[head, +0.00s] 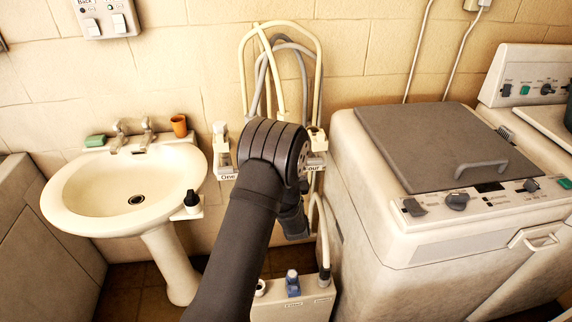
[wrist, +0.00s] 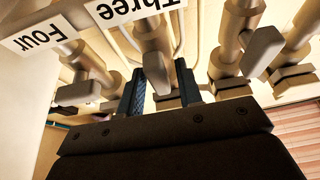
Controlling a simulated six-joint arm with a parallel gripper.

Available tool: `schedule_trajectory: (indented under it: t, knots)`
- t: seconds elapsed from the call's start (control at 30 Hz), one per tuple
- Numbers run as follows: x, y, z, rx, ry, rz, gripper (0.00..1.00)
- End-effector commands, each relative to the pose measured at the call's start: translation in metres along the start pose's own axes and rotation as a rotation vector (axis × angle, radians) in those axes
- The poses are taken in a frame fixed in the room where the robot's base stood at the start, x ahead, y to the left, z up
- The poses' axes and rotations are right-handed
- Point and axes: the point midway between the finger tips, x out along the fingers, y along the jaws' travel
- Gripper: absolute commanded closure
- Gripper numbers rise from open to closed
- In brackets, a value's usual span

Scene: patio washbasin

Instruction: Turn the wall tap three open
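The wall tap three, with its upside-down "Three" label (wrist: 125,8), shows in the wrist view as a cream metal body (wrist: 150,38) with a grey lever (wrist: 157,72). My gripper (wrist: 160,82) is open, its two dark fingers apart on either side of this lever. I see gaps beside the lever, and cannot tell if either finger touches it. In the head view my arm hides tap three and my fingertips. Tap four, with its "Four" label (wrist: 38,34) and lever (wrist: 78,92), is just left of my fingers in the wrist view.
Two more taps stand to the right in the wrist view, the nearer with its lever (wrist: 262,50) close to my right finger. Hoses (head: 318,60) loop above the taps. A washbasin (head: 80,205) is left, a washing machine (head: 430,150) right, and a low box (head: 320,303) below.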

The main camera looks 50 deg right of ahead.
Motion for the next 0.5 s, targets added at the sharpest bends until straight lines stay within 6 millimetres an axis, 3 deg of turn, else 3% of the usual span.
schedule_trajectory:
  t: [0.33, 0.5]
  knots:
    - [-0.002, 0.000, 0.000, 0.001, -0.001, 0.001, 0.63]
    - [-0.022, 0.001, 0.001, 0.002, -0.004, 0.003, 0.63]
